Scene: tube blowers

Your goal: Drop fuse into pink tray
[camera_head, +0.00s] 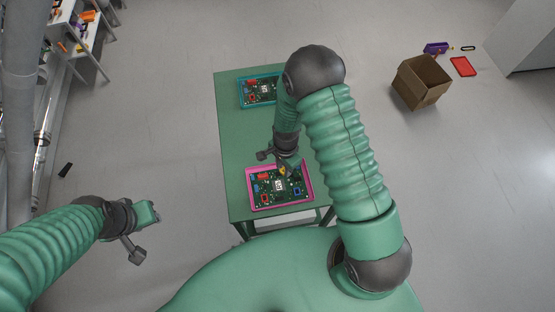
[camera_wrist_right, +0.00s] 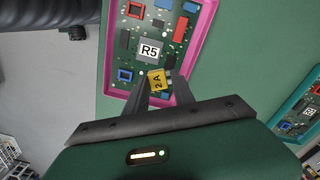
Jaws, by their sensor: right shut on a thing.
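A yellow fuse marked "2A" (camera_wrist_right: 157,80) is between the fingertips of my right gripper (camera_wrist_right: 160,92), which is shut on it. The fuse also shows as a small yellow spot in the head view (camera_head: 283,170). The pink tray (camera_head: 311,183) sits at the near end of the green table and holds a green circuit board (camera_head: 267,190) with a white "R5" label. My right gripper is over the tray and board; the height of the fuse above the board is hard to tell. My left gripper (camera_head: 150,213) is off the table at the left, its fingers not clear.
The green table (camera_head: 237,141) has bare room between the pink tray and a teal tray (camera_head: 242,92) with another board at its far end. A cardboard box (camera_head: 421,82) and a red tray (camera_head: 463,66) are on the floor at right. Shelves (camera_head: 82,35) stand at far left.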

